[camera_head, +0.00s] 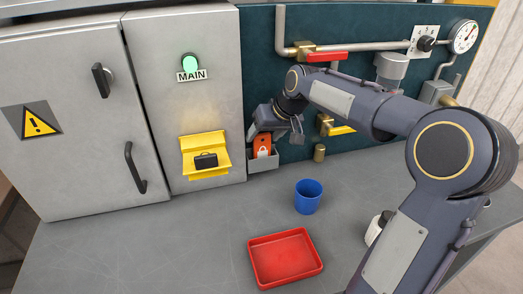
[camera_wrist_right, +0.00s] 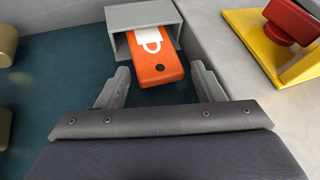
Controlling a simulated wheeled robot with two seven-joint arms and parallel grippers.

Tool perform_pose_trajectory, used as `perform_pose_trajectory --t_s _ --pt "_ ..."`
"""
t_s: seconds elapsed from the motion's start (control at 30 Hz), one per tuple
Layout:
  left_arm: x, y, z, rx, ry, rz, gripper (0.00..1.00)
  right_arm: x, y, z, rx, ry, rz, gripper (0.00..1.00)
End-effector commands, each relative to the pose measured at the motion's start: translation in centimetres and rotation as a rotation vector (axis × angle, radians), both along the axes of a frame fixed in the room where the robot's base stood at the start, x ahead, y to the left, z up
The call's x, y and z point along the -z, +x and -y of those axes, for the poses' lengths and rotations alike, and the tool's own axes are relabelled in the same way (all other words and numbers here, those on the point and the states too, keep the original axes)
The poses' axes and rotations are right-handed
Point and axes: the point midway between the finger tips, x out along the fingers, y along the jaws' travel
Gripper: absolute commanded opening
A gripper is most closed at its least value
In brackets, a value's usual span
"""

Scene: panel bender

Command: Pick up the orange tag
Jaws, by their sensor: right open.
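The orange tag (camera_head: 262,146) stands in a small grey holder (camera_head: 263,163) on the teal panel, beside the grey cabinet. In the right wrist view the orange tag (camera_wrist_right: 160,62) shows a white padlock mark and a dark hole, and one end sits inside the grey holder (camera_wrist_right: 118,20). My right gripper (camera_head: 275,138) is at the tag in the head view. In the right wrist view its open fingers (camera_wrist_right: 157,86) are on either side of the tag's free end, apart from it. My left gripper is not in view.
A blue cup (camera_head: 308,196) and a red tray (camera_head: 258,240) stand on the grey table. Pipes and a red-handled valve (camera_head: 327,57) are above.

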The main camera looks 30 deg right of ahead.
Motion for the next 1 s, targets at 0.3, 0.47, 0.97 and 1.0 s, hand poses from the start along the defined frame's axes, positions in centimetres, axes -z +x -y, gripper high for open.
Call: perform_pose_trajectory --t_s 0.3,0.47,0.97,1.0 --pt "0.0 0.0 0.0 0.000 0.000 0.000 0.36 0.0 0.0 0.0 0.001 0.000 0.000 0.38" --pt "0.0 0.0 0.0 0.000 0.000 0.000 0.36 0.0 0.0 0.0 0.001 0.001 -0.001 0.17" --pt "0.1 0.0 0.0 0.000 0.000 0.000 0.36 -1.7 -0.4 -0.1 0.001 0.001 0.001 0.00" --pt "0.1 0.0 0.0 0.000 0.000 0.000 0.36 -2.3 -0.4 -0.1 0.000 0.001 0.002 0.00"
